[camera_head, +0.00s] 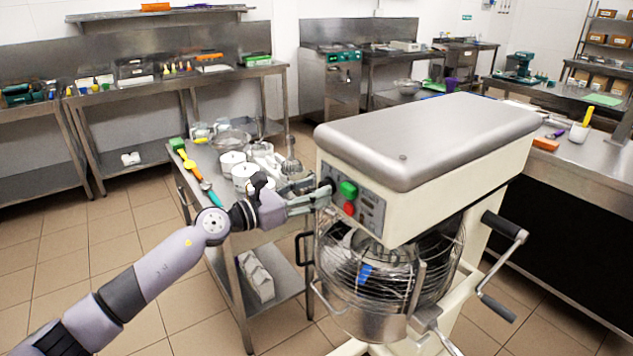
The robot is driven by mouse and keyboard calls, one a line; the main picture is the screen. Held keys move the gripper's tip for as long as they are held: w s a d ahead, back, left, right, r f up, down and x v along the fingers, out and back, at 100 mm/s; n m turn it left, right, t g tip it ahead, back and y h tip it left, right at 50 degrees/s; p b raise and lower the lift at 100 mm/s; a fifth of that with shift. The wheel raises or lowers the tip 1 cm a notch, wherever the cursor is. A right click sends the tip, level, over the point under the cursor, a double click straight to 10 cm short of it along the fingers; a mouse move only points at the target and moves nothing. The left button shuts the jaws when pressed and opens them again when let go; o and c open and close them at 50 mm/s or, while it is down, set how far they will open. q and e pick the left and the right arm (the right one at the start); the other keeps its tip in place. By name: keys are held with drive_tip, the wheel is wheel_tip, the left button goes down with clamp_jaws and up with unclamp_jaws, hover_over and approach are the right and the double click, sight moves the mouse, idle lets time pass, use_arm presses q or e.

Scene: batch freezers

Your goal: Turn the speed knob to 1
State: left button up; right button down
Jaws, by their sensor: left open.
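A large mixer (430,140) with a grey top and cream body stands at the centre right. Its control panel (370,207) faces left and carries a green button (348,189), a red button (349,208) and small dark controls to their right. I cannot make out the speed knob or its setting at this size. My left gripper (322,196) is open, with its fingertips at the left edge of the panel, just left of the green and red buttons. I cannot tell whether they touch the panel. My right gripper is not in view.
Below the panel is the mixer's wire guard and bowl (365,290). A crank handle (503,227) sticks out at its right. A steel table (222,197) with white containers and utensils stands behind my left arm. A counter (590,160) lies at the right. Tiled floor is clear at the left.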

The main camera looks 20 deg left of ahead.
use_arm(q)
drive_tip(key=shift+w+d, duration=0.45)
drive_tip(key=shift+w, duration=0.1)
drive_tip(key=shift+c, duration=0.3)
drive_tip(key=c, duration=1.1)
